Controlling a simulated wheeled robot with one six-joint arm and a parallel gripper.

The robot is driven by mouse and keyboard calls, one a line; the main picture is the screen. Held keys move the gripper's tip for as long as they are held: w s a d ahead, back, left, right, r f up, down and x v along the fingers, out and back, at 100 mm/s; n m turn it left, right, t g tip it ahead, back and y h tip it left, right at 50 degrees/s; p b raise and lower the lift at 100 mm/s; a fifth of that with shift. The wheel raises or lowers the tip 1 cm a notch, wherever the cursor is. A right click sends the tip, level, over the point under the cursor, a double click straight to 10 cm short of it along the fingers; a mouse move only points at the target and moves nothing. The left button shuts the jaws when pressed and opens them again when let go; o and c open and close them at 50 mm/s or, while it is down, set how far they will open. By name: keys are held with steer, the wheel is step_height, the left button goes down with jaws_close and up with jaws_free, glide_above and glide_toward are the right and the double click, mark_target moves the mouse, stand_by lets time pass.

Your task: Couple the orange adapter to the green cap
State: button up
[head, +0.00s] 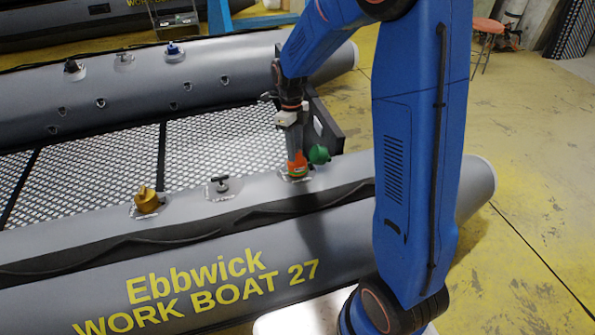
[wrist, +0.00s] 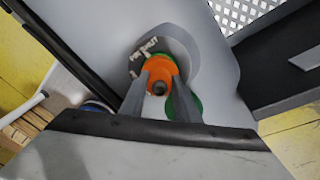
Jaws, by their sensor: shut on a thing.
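The orange adapter (head: 298,168) is at the front tube of the grey boat, under my gripper (head: 297,155). In the wrist view, my gripper (wrist: 160,98) has its two fingers on either side of the orange adapter (wrist: 158,70), shut on it. The green cap (head: 319,154) shows just right of the adapter in the head view, raised and tilted above the tube. In the wrist view, the green cap (wrist: 183,108) is partly hidden behind the right finger. Whether adapter and cap touch, I cannot tell.
A yellow-brown fitting (head: 147,200) and a dark T-handle fitting (head: 220,186) stand on the same tube to the left. The far tube (head: 200,72) carries more fittings. A dark upright board (head: 325,125) stands close behind my gripper. Yellow floor is open at right.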

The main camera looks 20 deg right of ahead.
steer(key=o, duration=1.1)
steer(key=shift+o, duration=0.2)
steer(key=shift+r, duration=0.1)
steer(key=v, duration=1.7)
